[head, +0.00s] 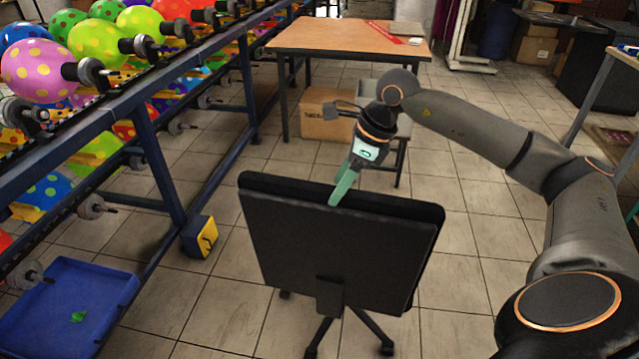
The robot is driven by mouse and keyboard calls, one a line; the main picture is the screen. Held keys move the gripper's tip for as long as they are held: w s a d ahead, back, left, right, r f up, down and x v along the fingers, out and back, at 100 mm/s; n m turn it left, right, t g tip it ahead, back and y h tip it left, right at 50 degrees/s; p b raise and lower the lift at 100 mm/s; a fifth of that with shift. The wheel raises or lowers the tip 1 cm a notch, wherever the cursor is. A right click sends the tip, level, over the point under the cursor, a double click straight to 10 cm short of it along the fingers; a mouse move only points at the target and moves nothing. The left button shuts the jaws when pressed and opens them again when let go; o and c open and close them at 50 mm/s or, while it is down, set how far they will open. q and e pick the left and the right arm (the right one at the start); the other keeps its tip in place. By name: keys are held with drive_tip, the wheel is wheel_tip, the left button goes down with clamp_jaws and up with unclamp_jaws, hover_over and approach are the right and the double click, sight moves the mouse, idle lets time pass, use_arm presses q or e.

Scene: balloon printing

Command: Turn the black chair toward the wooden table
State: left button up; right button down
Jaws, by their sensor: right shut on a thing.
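The black chair (325,250) stands in the lower middle of the head view, its flat backrest facing me and its wheeled base on the tiles. The wooden table (350,44) is beyond it, at the top middle. My right gripper (340,192) comes in from the right and is shut on the top edge of the chair's backrest, near its middle. The fingertips are partly hidden by the backrest. The chair's seat is hidden behind the backrest. My left gripper is not in view.
A blue metal rack (140,122) with several colourful balloons runs along the left. A blue tray (75,305) lies low at left. A cardboard box (322,115) and a grey stool (397,126) stand by the table. Tiled floor is free between chair and table.

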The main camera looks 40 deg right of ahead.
sight(361, 190)
drive_tip(key=shift+s+d+n+b, duration=0.6)
drive_tip(key=shift+s+d+n, duration=0.1)
drive_tip(key=shift+s+d, duration=0.6)
drive_tip(key=shift+s, duration=0.1)
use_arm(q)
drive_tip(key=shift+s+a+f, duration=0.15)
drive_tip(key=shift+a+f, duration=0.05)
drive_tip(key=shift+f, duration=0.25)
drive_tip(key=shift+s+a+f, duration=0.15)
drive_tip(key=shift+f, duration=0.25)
use_arm(e)
drive_tip(key=shift+s+d+r+n+g+y, duration=0.1)
drive_tip(key=shift+s+d+n+g+y, duration=0.2)
drive_tip(key=shift+n, duration=0.1)
drive_tip(key=shift+w, duration=0.1)
drive_tip(key=shift+c, duration=0.2)
unclamp_jaws()
use_arm(q)
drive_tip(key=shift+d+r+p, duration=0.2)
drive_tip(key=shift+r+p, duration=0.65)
drive_tip(key=shift+p, duration=0.35)
use_arm(e)
drive_tip(key=v, duration=1.2)
drive_tip(key=shift+r, duration=0.2)
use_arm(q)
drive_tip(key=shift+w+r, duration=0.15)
